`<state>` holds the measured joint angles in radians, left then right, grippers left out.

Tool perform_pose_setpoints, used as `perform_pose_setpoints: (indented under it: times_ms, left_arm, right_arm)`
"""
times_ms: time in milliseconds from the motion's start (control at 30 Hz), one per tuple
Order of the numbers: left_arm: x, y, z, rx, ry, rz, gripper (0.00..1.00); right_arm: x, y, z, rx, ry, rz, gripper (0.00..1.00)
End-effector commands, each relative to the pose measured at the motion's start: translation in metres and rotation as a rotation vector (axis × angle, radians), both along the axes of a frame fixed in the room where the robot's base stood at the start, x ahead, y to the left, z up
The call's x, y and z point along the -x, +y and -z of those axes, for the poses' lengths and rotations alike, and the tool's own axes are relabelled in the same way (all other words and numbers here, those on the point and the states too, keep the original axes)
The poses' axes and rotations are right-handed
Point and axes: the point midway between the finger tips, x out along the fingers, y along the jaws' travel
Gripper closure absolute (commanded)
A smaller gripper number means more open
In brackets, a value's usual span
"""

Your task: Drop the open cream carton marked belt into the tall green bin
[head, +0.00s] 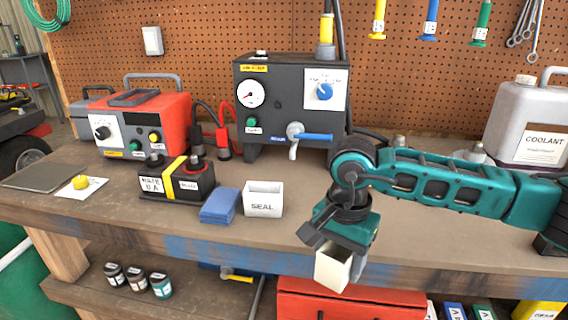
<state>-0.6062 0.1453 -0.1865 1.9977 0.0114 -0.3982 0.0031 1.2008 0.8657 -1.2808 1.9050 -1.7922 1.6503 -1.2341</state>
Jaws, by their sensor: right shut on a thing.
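My right gripper (338,243) is shut on a cream carton (332,268), holding it at the bench's front edge, above the red box below. The carton's marking cannot be read from here. Another open cream carton (263,199), marked SEAL, stands upright on the bench to the left of my right gripper. A large green surface (18,285) with a pale edge shows at the lower left, cut off by the picture; it may be the tall green bin, but I cannot tell for sure. My left gripper is not in view.
The wooden bench (110,205) carries a blue block (220,206), a black battery (177,183), a red charger (140,122), a dark gauge box (290,105) and a coolant jug (527,125). Small jars (137,278) and a red box (350,301) sit below.

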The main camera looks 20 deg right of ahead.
Motion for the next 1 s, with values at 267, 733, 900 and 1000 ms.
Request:
perform_pose_setpoints:
  times_ms: [267, 733, 900, 1000]
  left_arm:
    - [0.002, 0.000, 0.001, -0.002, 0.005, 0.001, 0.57]
    - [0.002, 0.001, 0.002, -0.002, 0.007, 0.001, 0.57]
    - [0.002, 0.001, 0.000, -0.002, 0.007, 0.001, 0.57]
    - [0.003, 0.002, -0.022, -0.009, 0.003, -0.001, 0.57]
  right_arm:
    - [0.028, 0.010, 0.087, -0.001, 0.003, -0.548, 0.70]
    - [0.044, 0.020, 0.143, -0.006, -0.003, -0.920, 0.70]
    - [0.045, 0.017, 0.141, -0.004, 0.001, -0.911, 0.70]
    - [0.043, 0.017, 0.114, 0.001, -0.003, -0.913, 0.70]
